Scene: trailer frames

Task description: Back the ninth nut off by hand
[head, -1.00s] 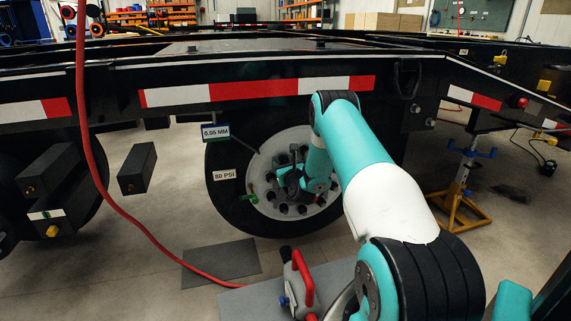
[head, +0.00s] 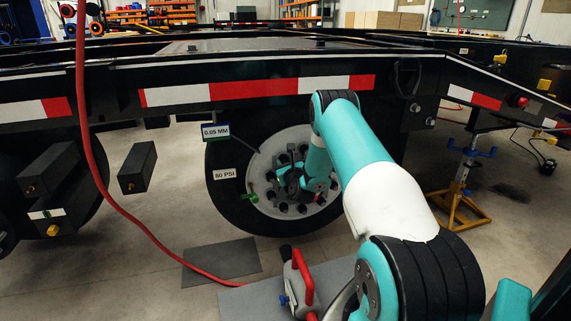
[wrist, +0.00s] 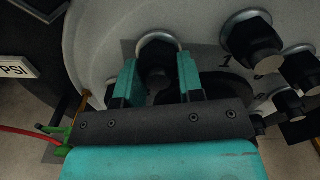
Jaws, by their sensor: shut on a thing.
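The wheel (head: 262,165) has a pale disc with a ring of black nuts, several of them showing. My gripper (head: 288,182) is at the left part of the nut ring, in front of the disc. In the wrist view, my gripper (wrist: 160,75) has its two teal fingers on either side of one black nut (wrist: 158,52), shut on it. A pale washer ring shows around the top of that nut. Another nut (wrist: 253,42) stands to the right, apart from the fingers. I cannot read which number the held nut bears.
A red hose (head: 98,170) hangs at the left and runs along the floor. A grey bench top with a red-handled tool (head: 302,278) stands in front of the wheel. A yellow jack stand (head: 460,190) is at right. The trailer frame (head: 240,88) runs above the wheel.

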